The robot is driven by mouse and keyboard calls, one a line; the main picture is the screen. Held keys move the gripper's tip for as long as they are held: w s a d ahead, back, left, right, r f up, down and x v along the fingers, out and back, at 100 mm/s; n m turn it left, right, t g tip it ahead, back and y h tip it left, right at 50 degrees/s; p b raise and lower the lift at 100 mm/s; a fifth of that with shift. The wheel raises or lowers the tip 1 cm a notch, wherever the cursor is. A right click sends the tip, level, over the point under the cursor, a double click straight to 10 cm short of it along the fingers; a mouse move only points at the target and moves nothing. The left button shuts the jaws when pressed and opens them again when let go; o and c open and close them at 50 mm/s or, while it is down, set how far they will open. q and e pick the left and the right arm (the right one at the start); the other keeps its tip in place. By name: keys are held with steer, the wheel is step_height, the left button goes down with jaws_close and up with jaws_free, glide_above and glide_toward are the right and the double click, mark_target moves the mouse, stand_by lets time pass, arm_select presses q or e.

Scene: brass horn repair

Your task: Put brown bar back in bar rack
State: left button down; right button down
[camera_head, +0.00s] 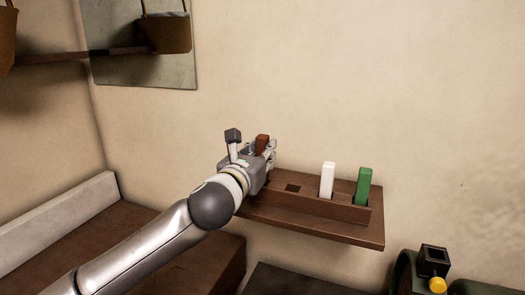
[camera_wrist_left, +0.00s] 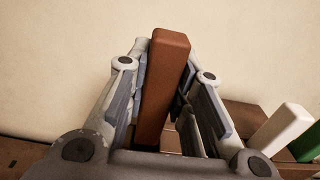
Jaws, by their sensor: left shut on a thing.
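The brown bar (camera_head: 262,143) stands between the fingers of my left gripper (camera_head: 267,152) at the left end of the bar rack. In the left wrist view the brown bar (camera_wrist_left: 165,85) is upright, slightly tilted, and my left gripper (camera_wrist_left: 168,90) is shut on it. The bar rack (camera_head: 340,214) is a dark wooden block on a wall shelf. A white bar (camera_head: 327,180) and a green bar (camera_head: 363,187) stand in its right-hand slots. One square slot (camera_head: 292,188) is empty. The brown bar's lower end is hidden, so I cannot tell whether it is in a slot.
The rack's shelf (camera_head: 365,237) juts from a plain wall. A brown bench (camera_head: 75,240) is at lower left. A dark green object (camera_head: 405,272) with a black square socket (camera_head: 433,260) and a yellow knob (camera_head: 437,285) is at lower right. The wall above the rack is clear.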

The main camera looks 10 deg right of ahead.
arm_select(q)
steer(key=shift+f+b, duration=0.9)
steer(key=shift+f, duration=1.1)
steer(key=c, duration=1.2)
jaws_free()
steer(key=shift+s, duration=0.1)
steer(key=v, duration=1.2)
steer(key=shift+f, duration=0.1)
